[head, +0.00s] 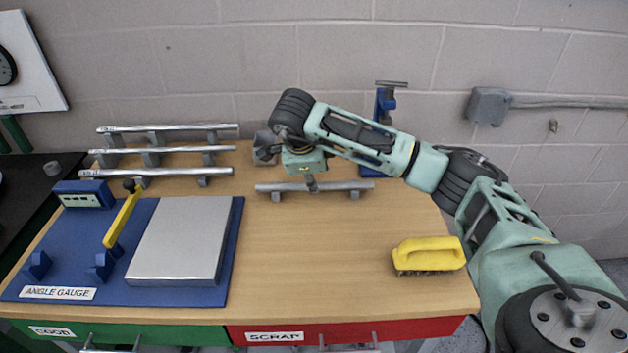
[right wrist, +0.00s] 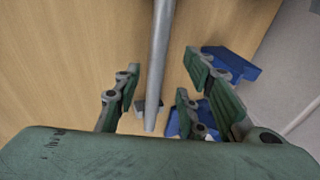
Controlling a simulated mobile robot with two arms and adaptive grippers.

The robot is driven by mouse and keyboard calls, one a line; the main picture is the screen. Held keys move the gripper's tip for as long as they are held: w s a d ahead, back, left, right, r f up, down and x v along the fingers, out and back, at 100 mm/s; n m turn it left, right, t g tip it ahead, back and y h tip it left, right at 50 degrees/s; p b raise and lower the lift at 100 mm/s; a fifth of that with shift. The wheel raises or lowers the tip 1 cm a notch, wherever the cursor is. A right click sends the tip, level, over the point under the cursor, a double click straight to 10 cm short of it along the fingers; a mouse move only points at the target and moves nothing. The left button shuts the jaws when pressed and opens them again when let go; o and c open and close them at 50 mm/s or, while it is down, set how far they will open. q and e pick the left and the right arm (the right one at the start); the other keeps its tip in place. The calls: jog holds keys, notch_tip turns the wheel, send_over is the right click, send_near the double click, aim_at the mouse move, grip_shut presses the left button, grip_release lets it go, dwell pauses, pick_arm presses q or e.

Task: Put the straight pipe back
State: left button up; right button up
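A grey pipe (head: 335,186) that looks straight lies level on two small grey supports (head: 277,197) at the middle back of the wooden table. My right gripper (head: 311,182) is directly above it, pointing down. In the right wrist view the gripper (right wrist: 160,108) is open, with fingers on both sides of the pipe (right wrist: 159,60); I cannot tell whether any finger touches it. Several shinier pipes, one behind another, lie on grey rack supports at the back left, the front one (head: 170,172) nearest. My left gripper is not in view.
A blue angle gauge board (head: 120,215) with a grey plate (head: 182,240) and yellow lever fills the left front. A yellow-handled brush (head: 428,253) lies at right. A blue stand (head: 379,105) rises behind my right arm. The front middle is clear above the green and red drawers.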

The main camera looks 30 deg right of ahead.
jog(key=v, duration=1)
jog(key=shift+b, duration=0.3)
